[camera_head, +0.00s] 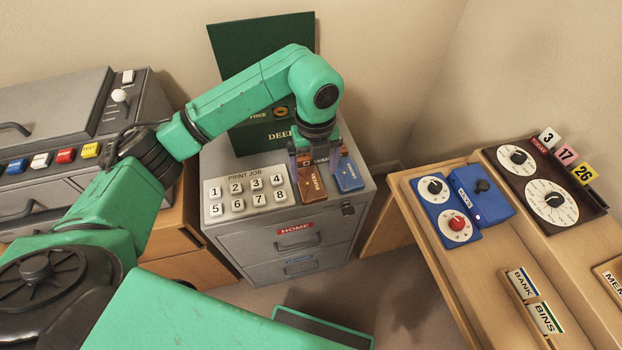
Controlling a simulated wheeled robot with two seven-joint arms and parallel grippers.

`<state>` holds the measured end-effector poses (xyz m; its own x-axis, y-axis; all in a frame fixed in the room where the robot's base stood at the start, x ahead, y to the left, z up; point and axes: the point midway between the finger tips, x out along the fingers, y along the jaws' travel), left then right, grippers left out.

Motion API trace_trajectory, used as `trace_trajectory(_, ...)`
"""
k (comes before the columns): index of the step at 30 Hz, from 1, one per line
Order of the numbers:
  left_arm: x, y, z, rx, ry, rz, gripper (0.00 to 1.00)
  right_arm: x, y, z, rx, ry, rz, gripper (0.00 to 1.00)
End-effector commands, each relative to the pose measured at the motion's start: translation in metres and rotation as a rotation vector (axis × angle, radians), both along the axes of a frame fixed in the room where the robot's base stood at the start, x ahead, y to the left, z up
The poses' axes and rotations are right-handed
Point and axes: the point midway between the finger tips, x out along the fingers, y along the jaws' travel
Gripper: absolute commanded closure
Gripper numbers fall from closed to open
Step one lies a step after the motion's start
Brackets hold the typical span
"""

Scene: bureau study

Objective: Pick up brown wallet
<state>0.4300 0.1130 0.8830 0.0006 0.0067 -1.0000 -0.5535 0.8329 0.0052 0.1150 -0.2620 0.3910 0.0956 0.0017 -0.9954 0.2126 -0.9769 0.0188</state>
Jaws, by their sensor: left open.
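The brown wallet (312,187) lies flat on top of the grey filing cabinet (287,218), near its front right. Its front part shows, with small lettering on it; its back part is partly hidden under my left gripper. My left gripper (316,172) points down over the back of the wallet. Its fingers are apart, one near the wallet's left side and the other between the wallet and a blue booklet-like item (348,175). I cannot tell whether the fingers touch the wallet. My right gripper is not in view.
A keypad labelled PRINT JOB (246,194) lies left of the wallet. A dark green box with an open lid (262,52) stands behind. A grey machine with coloured buttons (66,155) is at left. A wooden desk with blue dial boxes (446,212) is at right.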

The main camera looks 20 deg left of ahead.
Motion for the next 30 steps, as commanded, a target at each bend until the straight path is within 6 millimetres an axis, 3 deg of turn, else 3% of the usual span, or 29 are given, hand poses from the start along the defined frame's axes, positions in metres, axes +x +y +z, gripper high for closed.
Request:
trace_trajectory(4, -0.002, 0.0, -0.037, -0.002, 0.005, -0.002, 0.07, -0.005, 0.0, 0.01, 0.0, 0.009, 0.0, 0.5)
trace_trajectory(11, -0.002, -0.002, -0.069, -0.004, 0.004, -0.004, 0.07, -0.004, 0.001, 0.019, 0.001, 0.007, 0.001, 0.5)
trace_trajectory(15, -0.002, -0.004, -0.098, -0.005, 0.004, -0.004, 0.07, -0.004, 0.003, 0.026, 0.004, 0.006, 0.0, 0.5)
trace_trajectory(18, -0.001, -0.003, -0.109, -0.006, 0.001, -0.005, 0.07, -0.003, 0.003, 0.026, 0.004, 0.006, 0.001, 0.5)
trace_trajectory(23, -0.001, -0.003, -0.111, -0.006, -0.002, -0.006, 0.07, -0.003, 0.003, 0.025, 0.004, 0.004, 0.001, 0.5)
trace_trajectory(24, -0.001, -0.003, -0.111, -0.006, -0.002, -0.006, 0.11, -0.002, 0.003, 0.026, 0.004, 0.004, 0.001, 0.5)
trace_trajectory(29, -0.001, -0.003, -0.11, -0.006, -0.002, -0.006, 0.72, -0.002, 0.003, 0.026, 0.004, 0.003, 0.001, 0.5)
trace_trajectory(30, 0.0, -0.003, -0.11, -0.006, -0.002, -0.006, 0.74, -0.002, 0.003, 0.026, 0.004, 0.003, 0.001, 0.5)
